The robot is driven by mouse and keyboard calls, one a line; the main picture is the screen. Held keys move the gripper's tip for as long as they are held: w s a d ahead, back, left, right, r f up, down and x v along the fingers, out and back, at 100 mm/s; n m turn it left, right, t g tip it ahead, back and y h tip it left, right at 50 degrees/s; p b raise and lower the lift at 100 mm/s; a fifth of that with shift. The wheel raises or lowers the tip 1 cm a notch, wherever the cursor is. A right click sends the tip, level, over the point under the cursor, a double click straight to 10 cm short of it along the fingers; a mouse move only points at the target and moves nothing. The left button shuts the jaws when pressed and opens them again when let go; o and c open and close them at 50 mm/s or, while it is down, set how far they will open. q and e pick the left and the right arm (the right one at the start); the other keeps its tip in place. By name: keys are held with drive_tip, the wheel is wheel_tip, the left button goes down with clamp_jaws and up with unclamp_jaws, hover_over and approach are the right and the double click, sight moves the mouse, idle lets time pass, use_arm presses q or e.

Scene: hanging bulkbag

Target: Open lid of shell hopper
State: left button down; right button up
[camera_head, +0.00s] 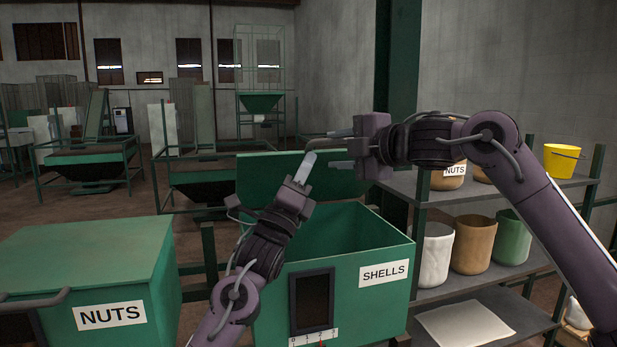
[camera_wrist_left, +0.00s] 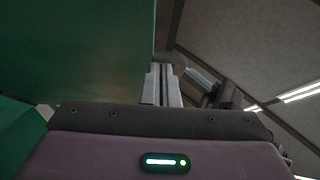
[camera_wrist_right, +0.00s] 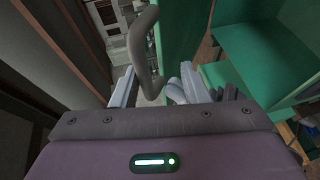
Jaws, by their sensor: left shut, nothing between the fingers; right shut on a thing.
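The green shell hopper (camera_head: 348,272), marked SHELLS, stands in front of me with its top open. Its green lid (camera_head: 262,178) is raised at the back of the opening, and the lid also shows in the left wrist view (camera_wrist_left: 75,50). My right gripper (camera_head: 338,148) is at the lid's upper right edge, shut on the grey lid handle (camera_wrist_right: 143,45). My left gripper (camera_head: 306,166) is shut and empty, in front of the lid's inner face. Its closed fingers show beside the lid in the left wrist view (camera_wrist_left: 163,82); I cannot tell if they touch it.
A closed green hopper (camera_head: 80,265) marked NUTS stands at the left. At the right, a grey shelf (camera_head: 460,195) holds several buckets, one yellow (camera_head: 560,161). A green post (camera_head: 398,65) rises behind my right gripper. Other green hoppers stand farther back.

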use_arm(q)
drive_tip(key=shift+s+a+r+h, duration=0.1)
drive_tip(key=shift+s+r+h, duration=0.05)
drive_tip(key=shift+r+h, duration=0.2)
use_arm(e)
drive_tip(key=shift+w+d+f, duration=0.1)
drive_tip(key=shift+f, duration=0.25)
